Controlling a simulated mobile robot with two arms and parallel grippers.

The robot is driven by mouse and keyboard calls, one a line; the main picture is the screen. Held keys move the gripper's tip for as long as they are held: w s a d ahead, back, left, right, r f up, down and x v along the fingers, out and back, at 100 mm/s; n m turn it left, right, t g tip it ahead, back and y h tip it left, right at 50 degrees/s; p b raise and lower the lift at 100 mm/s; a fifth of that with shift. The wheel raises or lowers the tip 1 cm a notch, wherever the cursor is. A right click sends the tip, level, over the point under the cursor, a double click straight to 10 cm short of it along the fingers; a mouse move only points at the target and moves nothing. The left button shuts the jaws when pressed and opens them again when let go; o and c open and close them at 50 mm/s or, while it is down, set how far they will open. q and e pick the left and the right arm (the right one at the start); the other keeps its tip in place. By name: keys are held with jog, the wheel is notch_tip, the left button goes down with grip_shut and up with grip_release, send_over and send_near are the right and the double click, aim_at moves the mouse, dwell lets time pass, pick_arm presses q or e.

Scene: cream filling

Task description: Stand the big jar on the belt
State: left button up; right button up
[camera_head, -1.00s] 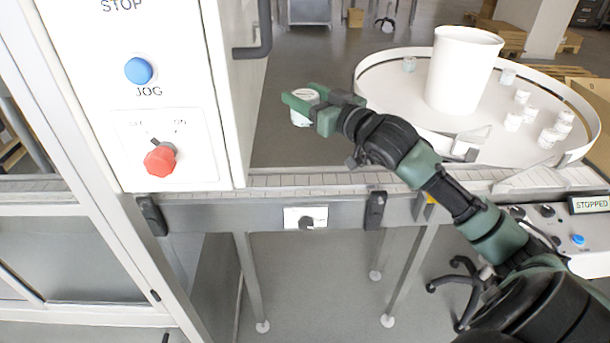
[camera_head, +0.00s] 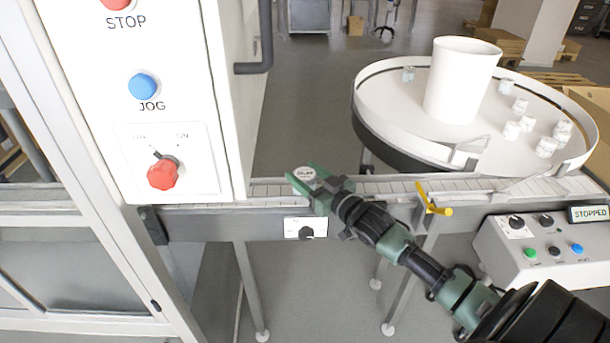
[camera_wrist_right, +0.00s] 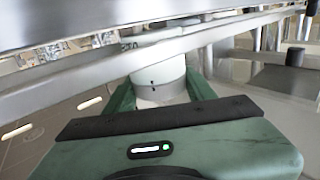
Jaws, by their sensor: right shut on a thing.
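The big jar (camera_head: 303,174) is white with a pale, marked lid, and only its top shows in the head view. My right gripper (camera_head: 308,180) is shut on it. The jar and gripper are over the belt (camera_head: 395,187) at the machine's right side; whether the jar's base touches the belt is hidden in the head view. In the right wrist view the jar (camera_wrist_right: 158,72) stands between the two green fingers, with a rail crossing in front of its upper part. My left gripper is not in view.
A machine cabinet (camera_head: 213,60) with buttons and a red knob stands left of the jar. A round turntable (camera_head: 400,115) at the right holds a white cylinder (camera_head: 461,80) and several small jars. A yellow lever (camera_head: 433,203) sits on the belt's front edge. A control box (camera_head: 535,250) reads STOPPED.

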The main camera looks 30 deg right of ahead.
jog(key=shift+f, duration=0.15)
jog(key=shift+f, duration=0.15)
jog(key=o, duration=1.5)
jog(key=shift+f, duration=0.1)
jog(key=shift+o, duration=0.2)
